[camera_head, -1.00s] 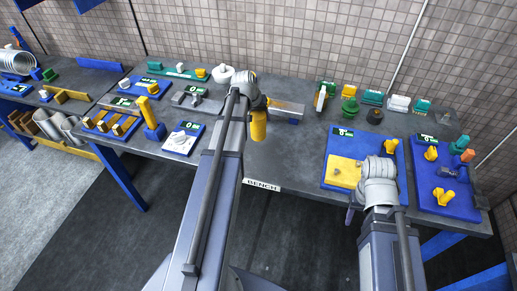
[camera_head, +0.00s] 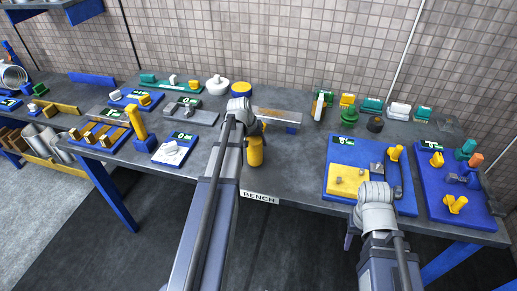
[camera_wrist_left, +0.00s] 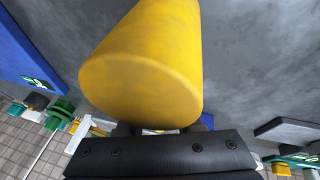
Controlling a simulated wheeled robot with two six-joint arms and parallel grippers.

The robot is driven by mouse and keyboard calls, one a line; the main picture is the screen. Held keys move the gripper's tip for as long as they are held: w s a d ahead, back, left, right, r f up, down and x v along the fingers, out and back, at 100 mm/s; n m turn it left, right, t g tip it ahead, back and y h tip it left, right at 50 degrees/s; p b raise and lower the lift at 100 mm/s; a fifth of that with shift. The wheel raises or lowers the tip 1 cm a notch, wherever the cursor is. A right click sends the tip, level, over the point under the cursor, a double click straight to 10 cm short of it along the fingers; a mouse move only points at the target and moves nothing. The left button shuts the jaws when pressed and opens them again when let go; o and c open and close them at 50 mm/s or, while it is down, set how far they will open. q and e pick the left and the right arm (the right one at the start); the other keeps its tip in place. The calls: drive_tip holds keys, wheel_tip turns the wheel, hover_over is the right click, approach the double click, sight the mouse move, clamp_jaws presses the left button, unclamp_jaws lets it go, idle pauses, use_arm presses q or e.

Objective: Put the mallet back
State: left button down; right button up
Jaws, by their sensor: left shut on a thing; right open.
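My left gripper (camera_head: 258,128) is shut on a thick yellow cylinder (camera_head: 255,152), which looks like part of the mallet. The cylinder appears at the bench's front edge, just above the BENCH label. In the left wrist view the cylinder (camera_wrist_left: 142,80) fills the upper middle, its round end facing the camera; the fingers are mostly hidden behind it. The rest of the mallet is hidden by my arm and gripper. My right gripper (camera_head: 350,240) is open and low at the right, in front of the blue board with a yellow plate; its wrist hides most of it.
The blue board (camera_head: 338,152) lies right of the mallet, beside another blue board (camera_head: 430,200) with yellow knobs. Bare bench lies between the mallet and the blue board.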

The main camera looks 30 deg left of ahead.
sight(259, 138)
use_arm(q)
drive_tip(key=shift+f, duration=0.7)
drive_tip(key=shift+r, duration=0.15)
use_arm(e)
drive_tip(key=shift+f, duration=0.6)
use_arm(q)
drive_tip(key=c, duration=0.5)
unclamp_jaws()
drive_tip(key=shift+c, duration=0.2)
drive_tip(key=p+v, duration=0.9)
drive_tip(key=v, duration=0.2)
drive_tip(key=shift+p, duration=0.4)
drive_tip(key=shift+s+r+p, duration=0.25)
drive_tip(key=shift+r+p, duration=0.25)
drive_tip(key=shift+p, duration=0.05)
use_arm(e)
wheel_tip(259, 138, up, 11)
